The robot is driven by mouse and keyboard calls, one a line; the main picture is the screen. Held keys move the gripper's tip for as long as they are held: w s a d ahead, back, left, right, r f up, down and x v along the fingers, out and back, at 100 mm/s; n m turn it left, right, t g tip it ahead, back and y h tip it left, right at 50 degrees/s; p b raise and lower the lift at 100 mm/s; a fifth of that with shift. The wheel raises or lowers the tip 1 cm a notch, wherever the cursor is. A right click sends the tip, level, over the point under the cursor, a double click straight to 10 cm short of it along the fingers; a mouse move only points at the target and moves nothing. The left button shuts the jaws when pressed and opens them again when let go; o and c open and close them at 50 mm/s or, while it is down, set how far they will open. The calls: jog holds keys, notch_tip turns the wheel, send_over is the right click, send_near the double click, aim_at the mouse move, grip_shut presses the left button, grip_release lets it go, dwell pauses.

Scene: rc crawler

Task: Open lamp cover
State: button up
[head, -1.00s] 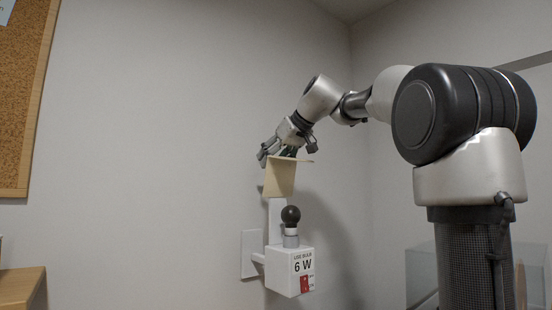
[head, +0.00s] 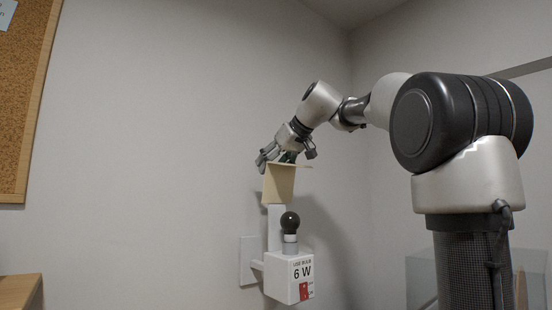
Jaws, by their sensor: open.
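The wall lamp is a white box (head: 289,277) marked "USE BULB 6 W", fixed to a wall plate (head: 247,260). A dark round bulb (head: 290,222) stands upright in a grey socket on top of the box, uncovered. The cream lamp cover (head: 278,185) is above and behind the bulb, raised at the top of a white upright post (head: 275,228). My gripper (head: 272,158) is open at the cover's upper edge. The fingertips are partly hidden, so I cannot tell whether they touch the cover.
A corkboard (head: 28,100) hangs on the wall at the left. A wooden furniture corner (head: 20,290) is at lower left. A clear box (head: 420,280) stands at lower right behind my arm. The wall left of the lamp is bare.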

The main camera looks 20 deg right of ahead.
notch_tip(320, 180, up, 8)
jog(key=s, duration=0.1)
jog(key=shift+s+d+r, duration=0.2)
jog(key=shift+s+d, duration=0.05)
jog(key=shift+s, duration=0.1)
dwell(0.5)
jog(key=shift+s, duration=0.1)
jog(key=v, duration=1.1)
jog(key=shift+s+r, duration=0.3)
jog(key=shift+d, duration=0.15)
